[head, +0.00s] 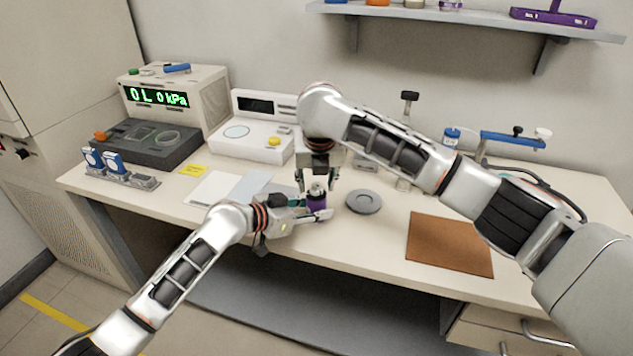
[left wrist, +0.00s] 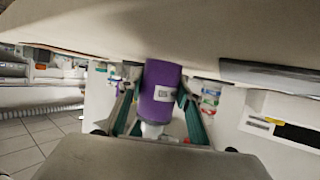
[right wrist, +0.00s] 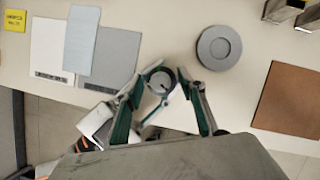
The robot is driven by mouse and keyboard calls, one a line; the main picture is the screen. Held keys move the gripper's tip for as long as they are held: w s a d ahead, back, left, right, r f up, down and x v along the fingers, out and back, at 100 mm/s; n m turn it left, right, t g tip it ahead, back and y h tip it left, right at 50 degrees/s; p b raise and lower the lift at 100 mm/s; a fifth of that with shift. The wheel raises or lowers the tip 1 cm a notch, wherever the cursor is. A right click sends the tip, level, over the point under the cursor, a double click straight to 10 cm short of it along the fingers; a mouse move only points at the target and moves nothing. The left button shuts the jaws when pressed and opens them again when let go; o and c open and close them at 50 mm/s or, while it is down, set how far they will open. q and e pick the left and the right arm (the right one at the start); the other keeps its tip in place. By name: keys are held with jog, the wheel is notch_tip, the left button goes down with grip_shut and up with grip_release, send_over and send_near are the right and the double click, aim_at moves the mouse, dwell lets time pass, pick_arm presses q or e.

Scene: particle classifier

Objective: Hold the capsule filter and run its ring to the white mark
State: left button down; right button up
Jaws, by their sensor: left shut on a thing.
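The capsule filter (head: 317,202) is a purple cylinder with a grey-and-dark top, upright at the table's front edge. My left gripper (head: 313,211) is shut on its body from the left. In the left wrist view the purple filter (left wrist: 161,88) with a small pale label sits between the green-padded fingers. My right gripper (head: 318,183) points down from above, its fingers open around the filter's top. In the right wrist view the round grey ring (right wrist: 160,80) lies between the right fingertips, with a gap at least on one side. I cannot make out the white mark.
A grey round disc (head: 363,201) lies just right of the filter. A brown mat (head: 450,244) lies further right. Pale sheets (head: 213,188) lie to the left. A white instrument (head: 252,128) and a pressure display box (head: 160,96) stand behind left.

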jog(key=shift+c, duration=0.5)
jog(key=c, duration=1)
jog(key=shift+m, duration=0.4)
jog(key=shift+c, duration=0.2)
jog(key=m+h, duration=0.1)
jog(key=m, duration=0.1)
jog(key=shift+a+m, duration=0.1)
jog(key=shift+m, duration=0.3)
jog(key=shift+w+r+m+g+h, duration=0.15)
jog(key=shift+m+h, duration=0.35)
jog(key=shift+m, duration=0.55)
jog(key=shift+s+f+m+g+h, duration=0.1)
jog(key=shift+m+g+h, duration=0.3)
jog(key=shift+m, duration=0.65)
jog(key=o, duration=1.1)
